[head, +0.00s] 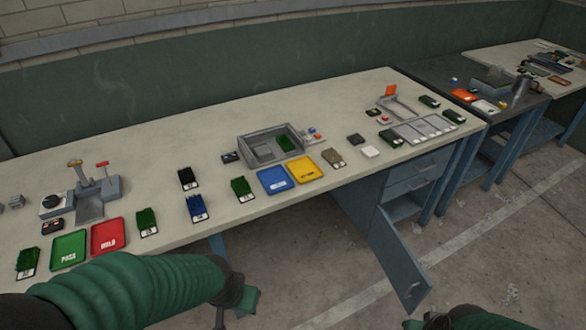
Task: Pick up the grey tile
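No tile is plainly marked as the grey tile. A small pale grey-white block (370,152) lies on the long bench, right of the yellow tray. A dark grey block (355,139) lies just behind it, and a grey-brown labelled turf piece (333,157) lies to its left. My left arm crosses the lower left, and the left gripper (236,297) is in front of the bench edge, well apart from these pieces. My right gripper (440,321) is partly cut off at the bottom edge, far below the bench top. The finger gaps of both are unclear.
Green (70,249), red (108,236), blue (275,179) and yellow (304,169) trays line the bench front. An open cabinet door (400,262) juts out below. Several turf samples lie between.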

